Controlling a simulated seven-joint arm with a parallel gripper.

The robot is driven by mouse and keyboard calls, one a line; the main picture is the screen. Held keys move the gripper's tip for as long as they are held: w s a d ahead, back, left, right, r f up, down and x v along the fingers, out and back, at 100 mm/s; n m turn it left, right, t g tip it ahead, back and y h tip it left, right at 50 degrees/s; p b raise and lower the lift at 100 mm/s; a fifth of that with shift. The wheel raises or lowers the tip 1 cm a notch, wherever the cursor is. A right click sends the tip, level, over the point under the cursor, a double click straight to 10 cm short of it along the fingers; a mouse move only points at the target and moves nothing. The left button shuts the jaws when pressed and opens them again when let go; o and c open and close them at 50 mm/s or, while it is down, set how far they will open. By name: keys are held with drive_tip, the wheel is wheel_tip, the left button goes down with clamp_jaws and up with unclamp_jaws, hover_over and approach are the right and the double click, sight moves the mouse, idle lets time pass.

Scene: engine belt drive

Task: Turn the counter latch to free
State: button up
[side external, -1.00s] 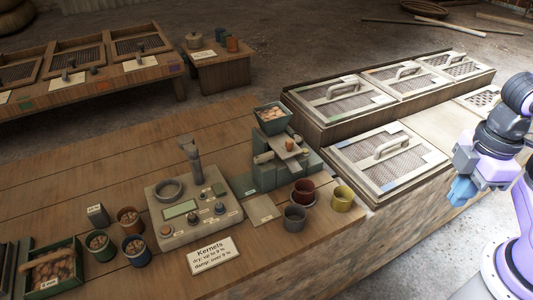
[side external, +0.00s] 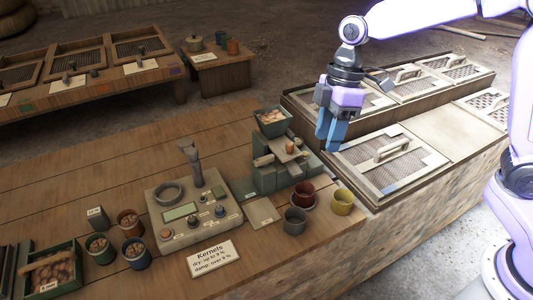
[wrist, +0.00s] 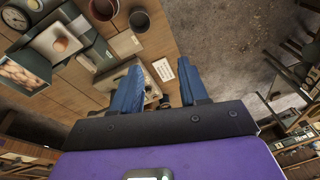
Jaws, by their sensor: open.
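My gripper (side external: 331,143) hangs over the bench with its blue fingers pointing down, left of the nearest mesh-lidded box. In the wrist view my gripper (wrist: 158,78) is open with nothing between its fingers. I cannot make out which part is the counter latch. A grey instrument box (side external: 194,214) with a display, several knobs and an upright lever (side external: 194,164) stands on the bench. It shows partly between and behind the fingers in the wrist view (wrist: 150,88). A green machine (side external: 270,177) with a hopper of nuts (side external: 272,120) stands right of it.
Red (side external: 303,194), grey (side external: 295,220) and yellow (side external: 343,202) cups stand near the bench's front right. Several mesh-lidded boxes (side external: 388,158) with raised handles lie at the right. A Kernels card (side external: 211,257) and more cups (side external: 136,250) stand in front and at left. Bare planks lie behind the instrument box.

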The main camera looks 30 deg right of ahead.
drive_tip(key=w+f+n+y, duration=0.1)
drive_tip(key=w+f, duration=0.1)
drive_tip(key=w, duration=1)
drive_tip(key=n+y, duration=0.1)
drive_tip(key=n, duration=0.1)
approach(265, 157)
drive_tip(key=shift+t, duration=0.4)
drive_tip(key=x, duration=0.8)
drive_tip(key=shift+s+a+f, duration=0.15)
drive_tip(key=shift+s+f, duration=0.1)
drive_tip(key=shift+s, duration=0.15)
drive_tip(key=shift+c, duration=0.3)
clamp_jaws()
